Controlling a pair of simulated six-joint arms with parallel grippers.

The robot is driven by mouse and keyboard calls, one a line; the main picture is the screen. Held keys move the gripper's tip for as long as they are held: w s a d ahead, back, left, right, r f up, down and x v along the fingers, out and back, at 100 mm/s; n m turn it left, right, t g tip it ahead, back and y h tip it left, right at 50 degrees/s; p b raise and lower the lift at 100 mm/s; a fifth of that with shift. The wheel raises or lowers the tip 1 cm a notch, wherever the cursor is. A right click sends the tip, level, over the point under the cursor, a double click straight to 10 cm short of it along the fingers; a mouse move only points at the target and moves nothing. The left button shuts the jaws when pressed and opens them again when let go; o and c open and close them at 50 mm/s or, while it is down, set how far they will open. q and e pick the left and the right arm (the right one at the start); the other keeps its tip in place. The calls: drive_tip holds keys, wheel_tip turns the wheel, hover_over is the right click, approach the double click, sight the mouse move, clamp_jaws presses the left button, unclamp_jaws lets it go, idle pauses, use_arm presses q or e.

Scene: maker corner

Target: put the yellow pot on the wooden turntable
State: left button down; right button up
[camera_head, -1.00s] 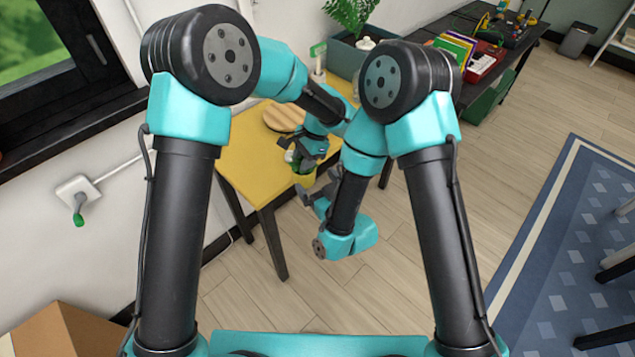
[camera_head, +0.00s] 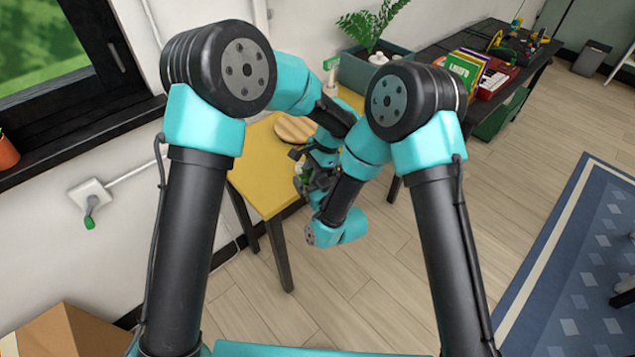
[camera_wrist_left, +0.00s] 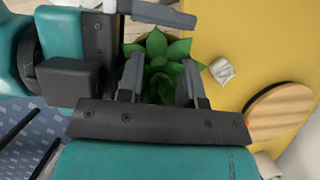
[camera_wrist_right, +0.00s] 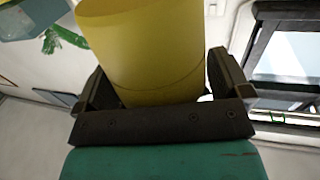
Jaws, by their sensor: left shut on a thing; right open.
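The yellow pot (camera_wrist_right: 145,45) fills the middle of the right wrist view, between the spread jaws of my right gripper (camera_wrist_right: 158,80). The right gripper is open; I cannot tell whether either finger touches the pot. A green leafy plant (camera_wrist_left: 160,65) shows in the left wrist view between the fingers of my left gripper (camera_wrist_left: 160,85), which is shut on the pot. In the head view the arms mostly hide the pot, beside the table's front edge. The round wooden turntable (camera_head: 295,128) lies on the yellow table and also shows in the left wrist view (camera_wrist_left: 280,112); its top looks empty.
The yellow tabletop (camera_head: 262,175) has free room in front of the turntable. A small whitish object (camera_wrist_left: 222,70) lies on it. A planter box (camera_head: 362,72) stands at the back. A dark bench (camera_head: 440,48) with books and a red keyboard extends right.

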drive_tip(key=shift+c, duration=0.2)
drive_tip(key=c, duration=0.9)
use_arm(q)
drive_tip(key=c, duration=0.7)
unclamp_jaws()
use_arm(e)
drive_tip(key=shift+c, duration=1.1)
use_arm(q)
drive_tip(key=v, duration=1.2)
